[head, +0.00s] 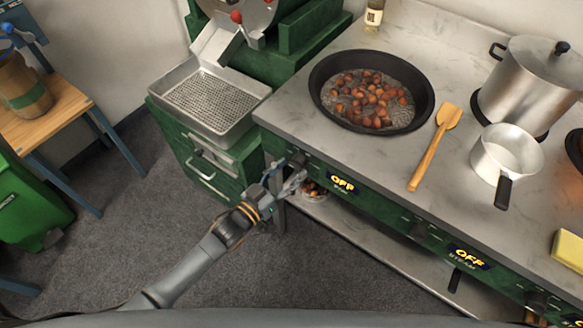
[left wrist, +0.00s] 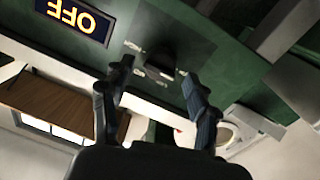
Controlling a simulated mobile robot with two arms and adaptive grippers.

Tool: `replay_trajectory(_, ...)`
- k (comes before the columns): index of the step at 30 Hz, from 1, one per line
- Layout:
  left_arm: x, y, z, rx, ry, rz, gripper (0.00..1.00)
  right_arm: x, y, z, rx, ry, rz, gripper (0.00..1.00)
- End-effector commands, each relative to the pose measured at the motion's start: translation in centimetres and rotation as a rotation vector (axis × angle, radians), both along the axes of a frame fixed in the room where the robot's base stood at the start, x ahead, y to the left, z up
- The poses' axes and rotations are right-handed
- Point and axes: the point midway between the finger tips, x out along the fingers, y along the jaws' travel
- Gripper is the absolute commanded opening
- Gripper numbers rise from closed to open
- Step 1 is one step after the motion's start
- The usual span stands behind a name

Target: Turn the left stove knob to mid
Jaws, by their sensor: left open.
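The left stove knob (head: 297,159) is a small dark knob on the green front panel, left of a display (head: 343,184) reading OFF. In the left wrist view the knob (left wrist: 160,70) appears between the two dark fingers of my left gripper (left wrist: 157,78), and the OFF display (left wrist: 78,18) shows at the upper left. In the head view my left gripper (head: 286,180) is at the panel just in front of the knob and partly covers it. It is open; I cannot tell whether a finger touches the knob. My right gripper is not in view.
A black pan (head: 318,95) of chestnuts stands above the left knob. A wooden spatula (head: 430,155), a small saucepan (head: 505,155) and a lidded pot (head: 530,80) are on the worktop. A perforated metal tray (head: 262,88) stands at left.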

Motion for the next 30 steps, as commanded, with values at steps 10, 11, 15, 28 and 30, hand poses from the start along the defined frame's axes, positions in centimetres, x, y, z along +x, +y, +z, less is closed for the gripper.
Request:
replay_trajectory(10, 0.98, -0.79, -0.04, 0.001, 0.001, 0.0, 0.6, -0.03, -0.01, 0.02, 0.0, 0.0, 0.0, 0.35)
replay_trajectory(11, 0.98, -0.79, -0.04, 0.001, 0.001, 0.0, 0.6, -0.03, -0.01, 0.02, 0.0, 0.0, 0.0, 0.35)
replay_trajectory(15, 0.97, -0.78, -0.03, 0.001, 0.0, 0.0, 0.47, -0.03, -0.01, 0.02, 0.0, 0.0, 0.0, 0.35)
replay_trajectory(28, 0.99, -0.72, -0.01, 0.011, -0.007, 0.001, 0.07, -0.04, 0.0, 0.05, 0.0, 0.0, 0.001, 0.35)
replay_trajectory(30, 1.0, -0.7, 0.01, 0.024, -0.015, 0.0, 0.07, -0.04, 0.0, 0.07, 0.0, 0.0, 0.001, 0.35)
